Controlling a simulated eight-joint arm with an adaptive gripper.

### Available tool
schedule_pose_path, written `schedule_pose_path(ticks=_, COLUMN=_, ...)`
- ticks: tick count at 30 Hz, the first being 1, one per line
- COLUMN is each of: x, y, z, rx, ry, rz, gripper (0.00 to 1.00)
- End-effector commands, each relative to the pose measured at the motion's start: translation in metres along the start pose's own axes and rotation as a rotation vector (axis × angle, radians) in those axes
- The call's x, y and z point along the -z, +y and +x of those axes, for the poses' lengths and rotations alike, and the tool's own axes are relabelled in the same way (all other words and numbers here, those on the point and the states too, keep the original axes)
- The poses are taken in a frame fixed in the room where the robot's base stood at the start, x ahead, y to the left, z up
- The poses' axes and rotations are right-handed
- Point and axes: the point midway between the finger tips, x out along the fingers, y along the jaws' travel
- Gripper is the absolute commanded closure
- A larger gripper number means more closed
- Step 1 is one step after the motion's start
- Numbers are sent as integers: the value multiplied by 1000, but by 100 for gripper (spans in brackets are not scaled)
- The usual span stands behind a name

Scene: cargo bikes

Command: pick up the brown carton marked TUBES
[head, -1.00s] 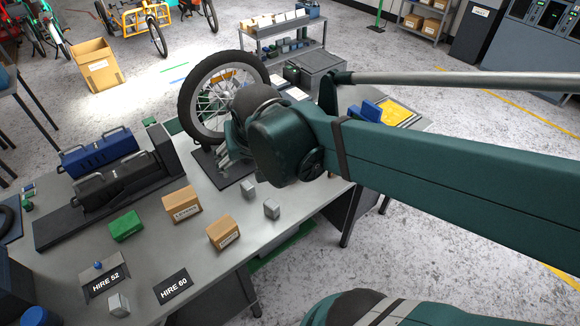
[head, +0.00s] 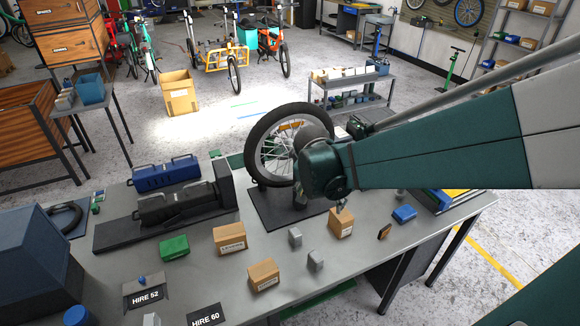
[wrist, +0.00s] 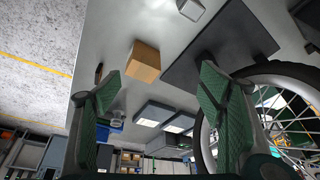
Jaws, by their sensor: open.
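Three brown cartons stand on the grey workbench (head: 205,285) in the head view: a left carton (head: 230,239), a front carton (head: 263,276) and a right carton (head: 341,223). Each has a pale label, too small to read surely, so I cannot tell which says TUBES. My gripper (wrist: 158,78) is open and empty in the wrist view, its green-padded fingers apart. A brown carton (wrist: 145,62) shows beyond the fingertips, between them and not touching; it looks like the right carton. In the head view my arm's end hangs just behind and above that carton and mostly hides my gripper.
A spoked wheel (head: 254,150) stands on a black mat (head: 262,208) close to my gripper. Two grey blocks (head: 295,237) (head: 315,261), a green box (head: 174,247) and a blue box (head: 404,214) stand nearby. HIRE 52 (head: 146,297) and HIRE 60 (head: 206,316) plates lie at the front.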

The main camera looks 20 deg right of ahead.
Motion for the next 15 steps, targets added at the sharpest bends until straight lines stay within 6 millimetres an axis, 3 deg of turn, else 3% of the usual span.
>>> schedule_pose_path(ticks=15, x=38, y=15, z=69, rx=-155, ry=14, rz=313, gripper=31)
